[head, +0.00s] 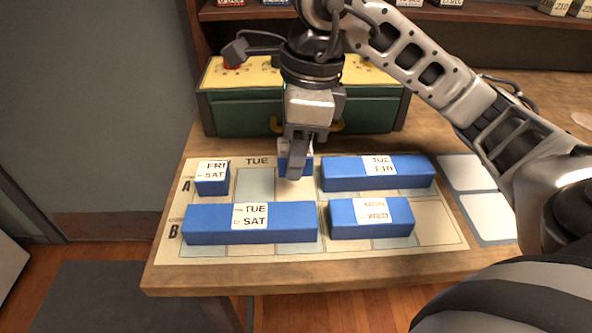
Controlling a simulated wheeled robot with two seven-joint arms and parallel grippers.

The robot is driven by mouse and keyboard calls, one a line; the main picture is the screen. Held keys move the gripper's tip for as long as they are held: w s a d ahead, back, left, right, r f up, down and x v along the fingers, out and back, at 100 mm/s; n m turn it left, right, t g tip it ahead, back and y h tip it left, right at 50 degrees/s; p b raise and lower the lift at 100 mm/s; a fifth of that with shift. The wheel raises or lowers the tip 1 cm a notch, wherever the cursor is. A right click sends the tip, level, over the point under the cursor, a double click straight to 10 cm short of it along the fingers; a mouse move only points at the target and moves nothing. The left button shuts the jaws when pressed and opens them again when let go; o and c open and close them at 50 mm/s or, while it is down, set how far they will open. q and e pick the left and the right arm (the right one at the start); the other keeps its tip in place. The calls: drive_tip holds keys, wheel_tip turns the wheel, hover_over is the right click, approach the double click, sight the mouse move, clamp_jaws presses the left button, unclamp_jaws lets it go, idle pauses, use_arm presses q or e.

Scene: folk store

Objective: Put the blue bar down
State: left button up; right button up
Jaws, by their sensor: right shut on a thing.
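A small blue bar (283,163) is in my right gripper (297,172), which is shut on it over row A of the chart board (350,251). The fingers hide much of this bar, and I cannot tell whether it touches the board. A short blue block marked FRI SAT (212,187) is at the left of row A. A long blue bar marked TUE FRI (345,175) lies right of the gripper. In row B lie a long blue bar marked TUE SAT (205,229) and a shorter blue bar (345,223). My left gripper is not in view.
A green case (240,116) with a yellow top stands behind the board, close behind the gripper. White cards on a grey mat (487,218) lie at the right. The wooden table's front edge (300,283) is below the board. Shelves are at the back.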

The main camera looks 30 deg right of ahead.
sight(293, 184)
drive_tip(key=shift+w+d+f, duration=0.3)
drive_tip(key=shift+w+f, duration=0.05)
drive_tip(key=shift+f, duration=0.2)
drive_tip(key=shift+w+d+f, duration=0.25)
drive_tip(key=shift+w+f, duration=0.1)
drive_tip(key=shift+f, duration=0.2)
drive_tip(key=shift+w+d+f, duration=0.1)
drive_tip(key=shift+w+f, duration=0.05)
drive_tip(key=shift+f, duration=0.75)
drive_tip(key=shift+w+d+f, duration=0.1)
drive_tip(key=shift+f, duration=0.8)
drive_tip(key=shift+f+b, duration=0.2)
drive_tip(key=shift+b, duration=0.2)
drive_tip(key=o, duration=1)
drive_tip(key=shift+c, duration=0.2)
drive_tip(key=shift+r, duration=0.1)
wheel_tip(293, 184, up, 12)
drive_tip(key=s+d+p, duration=0.1)
drive_tip(key=p, duration=0.2)
drive_tip(key=shift+d, duration=0.25)
